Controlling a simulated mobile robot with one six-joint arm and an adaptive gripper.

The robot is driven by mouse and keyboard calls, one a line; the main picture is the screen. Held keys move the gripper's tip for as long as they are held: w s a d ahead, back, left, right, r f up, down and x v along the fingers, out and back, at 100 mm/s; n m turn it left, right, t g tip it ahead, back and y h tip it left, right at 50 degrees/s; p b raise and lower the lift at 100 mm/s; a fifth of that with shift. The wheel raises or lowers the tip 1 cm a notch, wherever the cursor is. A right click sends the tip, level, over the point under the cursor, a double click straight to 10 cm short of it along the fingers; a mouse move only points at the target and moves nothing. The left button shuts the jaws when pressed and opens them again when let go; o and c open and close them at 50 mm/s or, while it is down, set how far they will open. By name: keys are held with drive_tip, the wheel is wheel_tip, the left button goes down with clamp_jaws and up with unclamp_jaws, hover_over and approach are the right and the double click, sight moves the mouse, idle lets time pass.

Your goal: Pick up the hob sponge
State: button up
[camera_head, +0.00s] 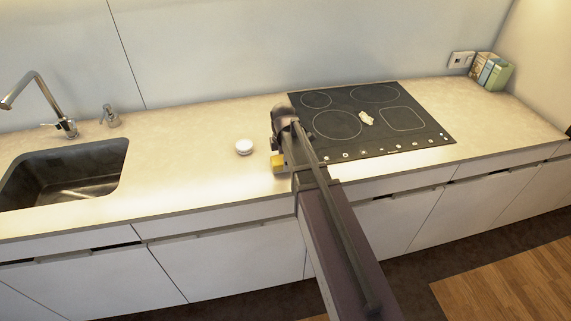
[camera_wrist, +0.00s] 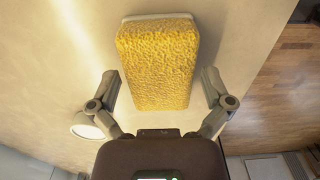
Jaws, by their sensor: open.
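A yellow sponge (camera_wrist: 157,65) lies on the countertop, and the wrist view shows it from above with its long side running up the picture. In the head view the sponge (camera_head: 278,163) shows as a small yellow patch beside the hob's left edge, partly hidden by my arm. My gripper (camera_wrist: 160,90) is open, with one finger on each side of the sponge's lower part in the wrist view. Gaps show between the fingers and the sponge. I cannot tell how far above the counter the fingertips are.
The black hob (camera_head: 400,149) with a small pale object (camera_head: 366,118) on it is right of my gripper. A round white item (camera_head: 244,146) stands to the left on the counter. The sink (camera_head: 66,172) is farther left. The counter's front edge is close to the sponge.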

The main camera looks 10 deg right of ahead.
drive_tip(key=shift+c, duration=0.2)
drive_tip(key=c, duration=0.6)
drive_tip(key=shift+r, duration=0.25)
wheel_tip(320, 180, up, 4)
drive_tip(key=p, duration=0.4)
drive_tip(key=shift+f, duration=0.15)
drive_tip(key=s+a+p, duration=0.1)
drive_tip(key=s, duration=1.5)
drive_tip(key=shift+a+r, duration=0.35)
drive_tip(key=shift+r, duration=0.05)
